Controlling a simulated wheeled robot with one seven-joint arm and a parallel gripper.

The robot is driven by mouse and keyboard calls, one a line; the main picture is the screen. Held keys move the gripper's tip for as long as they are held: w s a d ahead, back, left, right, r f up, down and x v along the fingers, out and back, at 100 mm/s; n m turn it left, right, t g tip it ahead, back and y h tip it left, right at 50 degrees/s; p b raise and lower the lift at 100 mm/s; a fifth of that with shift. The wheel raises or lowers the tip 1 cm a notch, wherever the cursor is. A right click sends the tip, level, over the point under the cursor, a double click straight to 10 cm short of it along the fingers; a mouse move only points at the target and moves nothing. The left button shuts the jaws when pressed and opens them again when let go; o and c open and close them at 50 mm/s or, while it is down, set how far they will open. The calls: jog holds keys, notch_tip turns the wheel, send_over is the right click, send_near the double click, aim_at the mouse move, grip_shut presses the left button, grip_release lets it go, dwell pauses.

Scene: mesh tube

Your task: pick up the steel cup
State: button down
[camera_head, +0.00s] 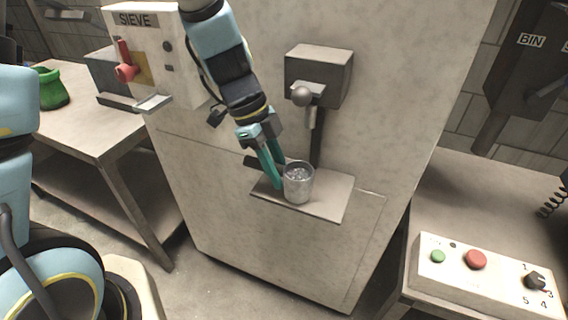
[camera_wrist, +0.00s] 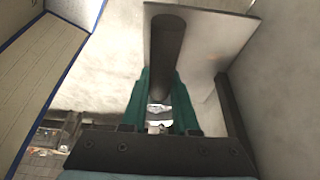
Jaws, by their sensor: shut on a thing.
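The steel cup (camera_head: 299,186) is a grey metal cup with a dark handle (camera_head: 262,162) pointing left. It stands upright at the small shelf (camera_head: 328,205) on the front of the machine; I cannot tell whether it is slightly clear of the shelf. My gripper (camera_head: 279,176), with teal fingers, comes down from the upper left beside the cup and is shut on its handle. In the wrist view the dark handle (camera_wrist: 167,45) runs between the fingers (camera_wrist: 161,85). The cup's body is mostly hidden there, with only shiny bits showing between the fingers.
A grey box with a ball-ended lever (camera_head: 302,95) and a dark downward bar is above the shelf, close behind the cup. A sieve panel with a red lever (camera_head: 126,66) and a table with a green pot (camera_head: 50,88) are left. A button box (camera_head: 484,274) is right.

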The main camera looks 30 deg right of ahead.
jog(key=s+a+b, duration=0.3)
jog(key=s+a, duration=0.1)
jog(key=a, duration=0.2)
jog(key=shift+s+a+f, duration=0.2)
jog(key=shift+s+a, duration=0.05)
jog(key=shift+a, duration=0.05)
jog(key=shift+s+b, duration=0.1)
jog(key=shift+b, duration=0.95)
jog(key=b, duration=0.3)
jog(key=shift+s+a, duration=0.2)
jog(key=shift+a, duration=0.15)
